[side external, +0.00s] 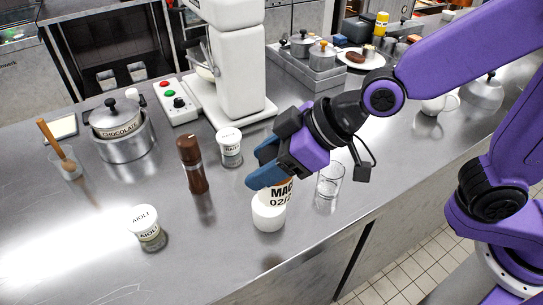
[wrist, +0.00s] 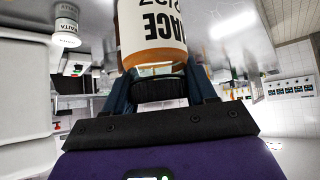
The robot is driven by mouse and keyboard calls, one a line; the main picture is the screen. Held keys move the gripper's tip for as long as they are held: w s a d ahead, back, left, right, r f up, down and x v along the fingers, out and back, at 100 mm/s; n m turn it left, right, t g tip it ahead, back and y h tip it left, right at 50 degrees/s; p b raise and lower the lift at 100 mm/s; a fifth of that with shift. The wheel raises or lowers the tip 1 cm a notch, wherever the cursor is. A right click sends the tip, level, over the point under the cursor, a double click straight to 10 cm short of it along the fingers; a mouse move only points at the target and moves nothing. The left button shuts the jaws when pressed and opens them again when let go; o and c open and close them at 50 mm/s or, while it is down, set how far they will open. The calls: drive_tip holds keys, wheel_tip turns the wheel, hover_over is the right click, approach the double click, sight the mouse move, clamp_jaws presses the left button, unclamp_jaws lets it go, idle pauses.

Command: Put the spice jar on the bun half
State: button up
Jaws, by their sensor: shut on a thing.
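The spice jar (side external: 280,192) is amber with a white label reading MACE. My gripper (side external: 270,170) is shut on its upper end, from above, and the jar looks upright. In the wrist view the jar (wrist: 152,35) has a black cap (wrist: 160,84) between the fingers. A white round piece (side external: 269,214) shows at the jar's lower end; I cannot tell whether it is a separate container or whether they touch. A brown round thing (side external: 355,57) on a white plate (side external: 375,61) at the back may be the bun half; it is too small to tell.
A pepper mill (side external: 192,165), a white-lidded jar (side external: 229,146) and a glass (side external: 330,180) stand near my gripper. An AIOLI jar (side external: 147,228) is at the front left. A white mixer (side external: 238,70) and a steel pan rack (side external: 305,68) stand behind. The front-left counter is mostly clear.

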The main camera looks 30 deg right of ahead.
drive_tip(key=w+d+r+m+t+h, duration=0.1)
drive_tip(key=w+d+m+h, duration=0.15)
drive_tip(key=d, duration=0.75)
drive_tip(key=w+d+r+m+t+h, duration=0.1)
drive_tip(key=w+d+r+m, duration=0.15)
drive_tip(key=d, duration=0.85)
drive_tip(key=shift+t, duration=0.3)
drive_tip(key=shift+w+x, duration=0.2)
drive_tip(key=shift+x, duration=9.85)
drive_tip(key=shift+r+m, duration=0.15)
drive_tip(key=shift+m, duration=0.15)
drive_tip(key=o, duration=1.2)
